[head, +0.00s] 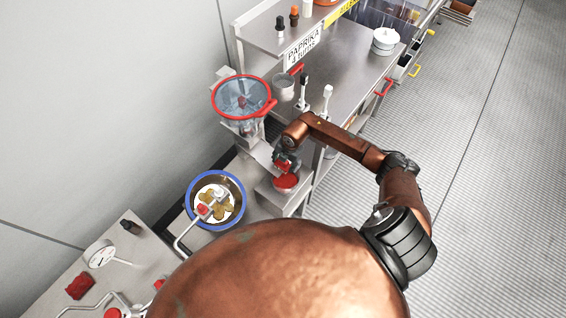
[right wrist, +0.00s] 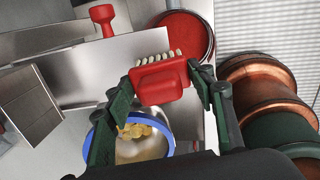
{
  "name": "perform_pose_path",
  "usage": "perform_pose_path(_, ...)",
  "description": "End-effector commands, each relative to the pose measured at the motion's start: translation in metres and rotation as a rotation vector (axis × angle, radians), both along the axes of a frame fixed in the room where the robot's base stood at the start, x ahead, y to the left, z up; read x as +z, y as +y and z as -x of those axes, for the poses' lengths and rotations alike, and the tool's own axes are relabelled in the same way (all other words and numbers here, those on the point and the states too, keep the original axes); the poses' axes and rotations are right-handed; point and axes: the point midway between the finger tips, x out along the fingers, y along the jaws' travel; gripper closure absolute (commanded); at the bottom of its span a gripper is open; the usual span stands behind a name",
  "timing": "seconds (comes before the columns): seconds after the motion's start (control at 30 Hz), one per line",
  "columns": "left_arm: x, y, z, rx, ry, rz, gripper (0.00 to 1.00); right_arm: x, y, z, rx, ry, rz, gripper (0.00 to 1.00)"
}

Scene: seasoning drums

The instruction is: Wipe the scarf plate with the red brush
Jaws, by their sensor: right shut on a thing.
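My right gripper (head: 287,163) is in the middle of the head view, in front of the steel machine. In the right wrist view its green fingers (right wrist: 158,92) are shut on the red brush (right wrist: 160,82). The brush's pale bristles point away from the gripper, toward a flat bare steel plate (right wrist: 105,65), which looks like the scarf plate. I cannot tell whether the bristles touch it. In the head view the brush is hard to separate from the gripper. My left gripper is not in view.
A red round pan (right wrist: 186,36) lies close beyond the brush; it also shows in the head view (head: 286,182). A blue-rimmed drum (head: 190,213) stands lower left. A red-rimmed hopper (head: 214,101) rises left of the gripper. A steel shelf unit (head: 345,75) stands behind; right floor is clear.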

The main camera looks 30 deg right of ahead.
Motion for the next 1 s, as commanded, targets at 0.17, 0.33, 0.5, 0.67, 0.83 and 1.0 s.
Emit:
perform_pose_path(0.17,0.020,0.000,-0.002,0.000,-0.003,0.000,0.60,0.021,-0.002,0.003,0.000,-0.001,0.000,0.69)
perform_pose_path(0.33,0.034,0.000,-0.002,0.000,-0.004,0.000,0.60,0.037,-0.003,0.005,0.000,-0.001,0.000,0.69)
perform_pose_path(0.5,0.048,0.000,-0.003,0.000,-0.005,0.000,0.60,0.052,-0.004,0.008,0.001,-0.001,0.001,0.69)
perform_pose_path(0.67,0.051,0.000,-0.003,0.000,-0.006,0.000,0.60,0.056,-0.004,0.009,0.001,-0.001,0.001,0.69)
perform_pose_path(0.83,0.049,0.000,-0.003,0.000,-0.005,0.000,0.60,0.054,-0.004,0.009,0.001,0.000,0.000,0.69)
perform_pose_path(1.0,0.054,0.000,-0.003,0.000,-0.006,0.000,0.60,0.060,-0.005,0.010,0.001,-0.001,0.001,0.69)
